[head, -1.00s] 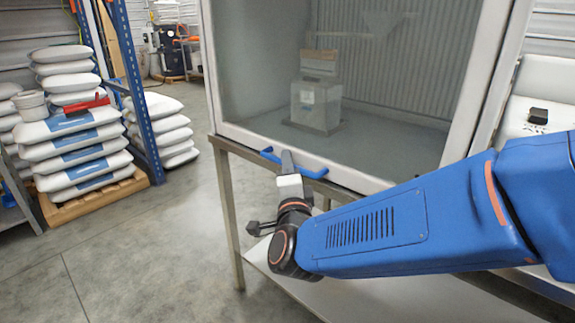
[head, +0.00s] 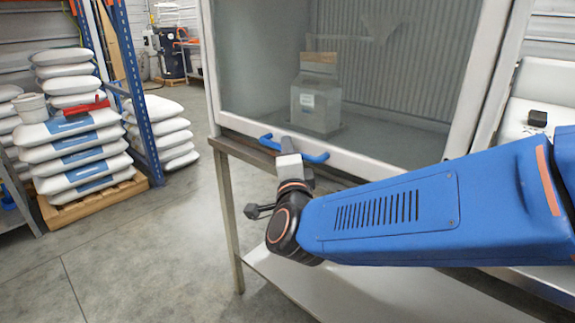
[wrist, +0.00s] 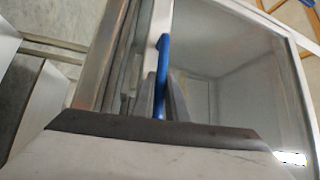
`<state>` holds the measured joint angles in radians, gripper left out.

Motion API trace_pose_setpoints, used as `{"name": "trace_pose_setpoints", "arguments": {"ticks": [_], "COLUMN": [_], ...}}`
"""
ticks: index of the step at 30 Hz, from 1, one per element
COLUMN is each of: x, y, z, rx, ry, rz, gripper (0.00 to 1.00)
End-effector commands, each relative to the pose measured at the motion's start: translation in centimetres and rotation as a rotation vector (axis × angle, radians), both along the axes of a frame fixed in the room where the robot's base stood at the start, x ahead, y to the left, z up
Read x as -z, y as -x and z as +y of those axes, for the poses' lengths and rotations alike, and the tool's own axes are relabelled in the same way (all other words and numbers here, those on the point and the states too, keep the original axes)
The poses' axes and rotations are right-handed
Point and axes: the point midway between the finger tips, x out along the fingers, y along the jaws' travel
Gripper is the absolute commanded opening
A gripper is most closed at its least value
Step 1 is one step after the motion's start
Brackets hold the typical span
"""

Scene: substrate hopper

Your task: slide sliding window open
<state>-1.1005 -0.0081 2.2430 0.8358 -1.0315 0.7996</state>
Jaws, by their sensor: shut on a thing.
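The sliding window is a glass sash in a white frame (head: 360,163) on the front of a hopper cabinet. A blue bar handle (head: 313,157) is fixed to its bottom rail. My gripper (head: 287,146) is shut on the middle of this handle. In the wrist view the blue handle (wrist: 162,48) runs between the two grey fingers of my gripper (wrist: 161,92). A narrow dark gap shows under the rail, above the cabinet's lower ledge (head: 240,150). Behind the glass stands a clear container with a brown top (head: 318,100).
The cabinet stands on a metal frame with a lower shelf (head: 300,285). White sacks (head: 75,145) are stacked on a pallet at the left, by a blue rack post (head: 135,90). A black object (head: 538,118) lies at the right.

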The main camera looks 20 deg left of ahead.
Motion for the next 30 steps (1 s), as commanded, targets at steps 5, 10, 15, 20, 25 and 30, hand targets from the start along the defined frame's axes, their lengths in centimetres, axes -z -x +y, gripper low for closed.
{"name": "trace_pose_setpoints", "arguments": {"ticks": [5,10,15,20,25,30], "x": [-6.3,-12.5,-18.6,-24.3,-30.4,-35.9], "y": [0.0,0.1,0.1,0.1,0.1,0.0], "z": [-0.1,0.0,0.0,0.0,0.0,0.0], "rx": [-0.001,-0.002,-0.002,-0.002,-0.003,-0.002], "ry": [-0.010,-0.009,-0.009,-0.009,-0.009,-0.008], "rz": [-0.004,-0.005,-0.004,-0.004,-0.004,-0.003], "gripper": [0.00,0.00,0.00,0.00,0.00,0.00]}}
